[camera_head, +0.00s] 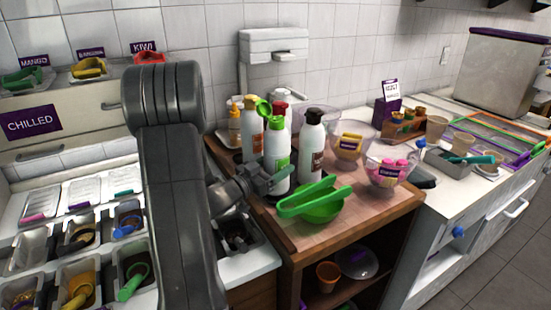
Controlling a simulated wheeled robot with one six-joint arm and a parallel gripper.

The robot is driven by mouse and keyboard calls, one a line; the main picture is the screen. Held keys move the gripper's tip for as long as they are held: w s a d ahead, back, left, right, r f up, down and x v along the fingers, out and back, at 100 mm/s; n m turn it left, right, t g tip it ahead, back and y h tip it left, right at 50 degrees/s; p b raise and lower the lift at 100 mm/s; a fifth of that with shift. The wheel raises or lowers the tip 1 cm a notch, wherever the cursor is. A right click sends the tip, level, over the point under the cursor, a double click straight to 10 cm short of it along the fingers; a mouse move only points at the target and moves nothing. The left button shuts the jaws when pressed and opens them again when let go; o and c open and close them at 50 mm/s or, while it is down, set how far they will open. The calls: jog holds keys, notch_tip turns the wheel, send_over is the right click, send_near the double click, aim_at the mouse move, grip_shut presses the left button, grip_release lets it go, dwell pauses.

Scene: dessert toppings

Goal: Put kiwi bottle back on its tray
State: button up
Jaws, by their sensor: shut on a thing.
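A white squeeze bottle with a green label and green cap, which looks like the kiwi bottle (277,150), stands upright near the left of the wooden counter. My gripper (282,180) reaches it from the left and is shut on its lower part. A dark tray (227,138) shows in part behind and left of the bottles. I cannot tell whether the bottle's base touches the tray or is lifted.
A brown-label bottle (311,148) stands close on the right, and a red-capped bottle (279,109) is close behind. A green bowl with tongs (316,205) sits in front. Clear topping bowls (388,165) stand to the right. Chilled bins (75,240) fill the left.

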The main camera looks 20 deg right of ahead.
jog(key=shift+f, duration=0.5)
jog(key=shift+f, duration=0.2)
jog(key=o, duration=1)
jog(key=shift+c, duration=0.2)
jog(key=shift+r, duration=0.2)
jog(key=b+v, duration=0.1)
jog(key=v, duration=1.1)
